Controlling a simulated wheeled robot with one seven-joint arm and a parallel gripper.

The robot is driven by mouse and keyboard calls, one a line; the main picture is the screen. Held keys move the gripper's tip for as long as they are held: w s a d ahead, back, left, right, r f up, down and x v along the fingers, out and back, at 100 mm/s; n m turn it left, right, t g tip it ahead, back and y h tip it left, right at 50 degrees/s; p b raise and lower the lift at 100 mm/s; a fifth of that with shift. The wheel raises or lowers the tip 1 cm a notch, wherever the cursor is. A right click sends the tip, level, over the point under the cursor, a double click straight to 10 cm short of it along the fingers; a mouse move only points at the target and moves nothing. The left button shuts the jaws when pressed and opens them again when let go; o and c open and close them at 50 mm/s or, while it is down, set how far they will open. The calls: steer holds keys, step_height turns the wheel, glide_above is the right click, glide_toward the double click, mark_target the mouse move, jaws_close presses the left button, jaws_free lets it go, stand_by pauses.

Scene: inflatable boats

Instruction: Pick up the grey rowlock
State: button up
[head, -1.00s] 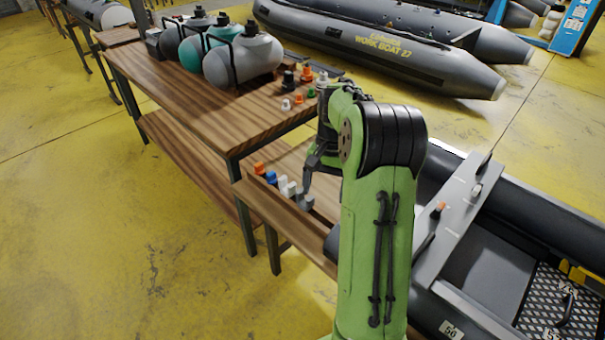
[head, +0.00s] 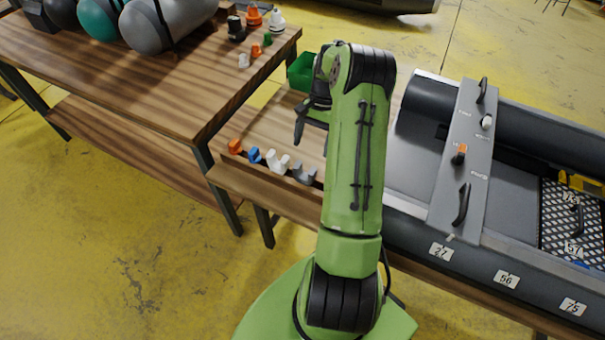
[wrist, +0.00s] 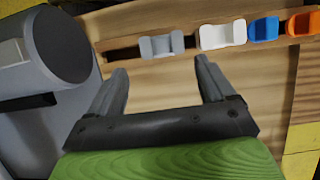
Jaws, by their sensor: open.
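The grey rowlock (head: 304,174) sits at the right end of a row of rowlocks on the lower wooden bench, close to my arm. In the wrist view the grey rowlock (wrist: 161,46) rests in a slotted wooden rail, beyond and between the fingertips. My gripper (wrist: 162,77) is open, with both fingers apart and nothing between them. In the head view my gripper (head: 298,128) hangs above the bench, behind the row; part of it is hidden by my arm.
White (wrist: 222,35), blue (wrist: 263,30) and orange (wrist: 303,22) rowlocks stand beside the grey one in the rail (head: 262,183). A dark boat tube (wrist: 50,45) lies on the other side. A green bin (head: 301,72) stands behind my gripper.

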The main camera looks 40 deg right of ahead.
steer(key=b, duration=0.2)
glide_toward(302, 181)
steer(key=shift+x, duration=1.15)
steer(key=b+x, duration=0.1)
steer(key=x, duration=0.4)
steer(key=shift+f+b, duration=0.3)
steer(key=shift+b, duration=0.05)
steer(key=c, duration=0.8)
step_height(302, 181, up, 11)
steer(key=p, duration=0.5)
steer(key=shift+s+r, duration=0.1)
steer(key=shift+r, duration=0.1)
